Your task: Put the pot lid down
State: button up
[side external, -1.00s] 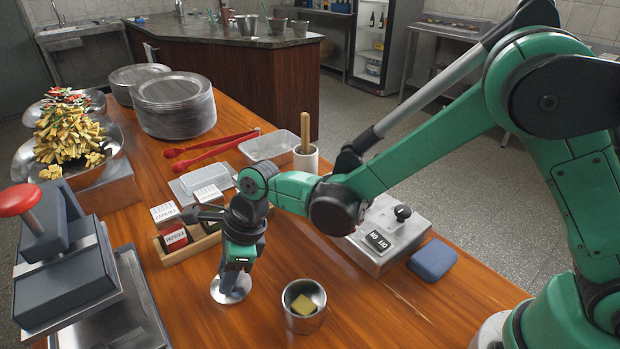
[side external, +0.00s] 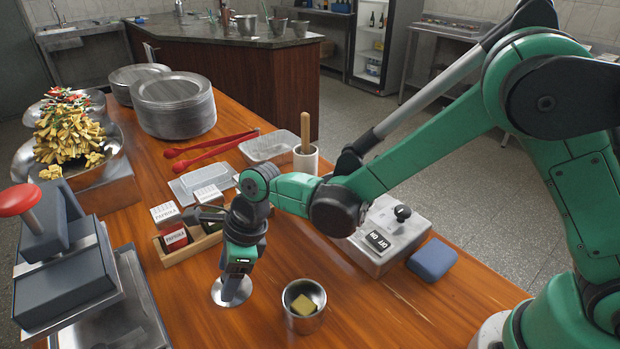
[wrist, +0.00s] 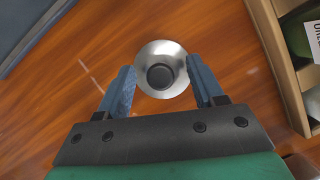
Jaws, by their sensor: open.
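The pot lid (side external: 219,294) is a small round silver disc lying on the wooden table, partly hidden behind my gripper (side external: 236,292) in the side view. In the wrist view the lid (wrist: 173,88) shows whole, with a dark round knob at its centre. My gripper (wrist: 160,88) is open, pointing down, with one blue-grey finger on each side of the lid's knob; nothing is held between them. A small metal pot (side external: 304,318) with a yellow block (side external: 303,305) inside stands uncovered to the right of the lid.
A wooden spice box (side external: 185,250) stands just behind my gripper. A grey press with a red knob (side external: 18,199) is at the left. A switch box (side external: 385,240) and a blue pad (side external: 433,259) lie to the right.

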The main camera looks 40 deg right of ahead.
jog(key=v, duration=1.2)
jog(key=s+d+n+t+h, duration=0.2)
jog(key=s+d+n, duration=0.1)
jog(key=d+n, duration=0.6)
jog(key=s+d+r+n+t+h, duration=0.1)
jog(key=s+d+n+t+h, duration=0.1)
jog(key=d+n, duration=0.6)
jog(key=s+n+t, duration=0.1)
jog(key=s+n, duration=0.1)
jog(key=n, duration=0.3)
jog(key=shift+s+d+n, duration=0.25)
jog(key=shift+d+n, duration=0.05)
jog(key=shift+d, duration=0.05)
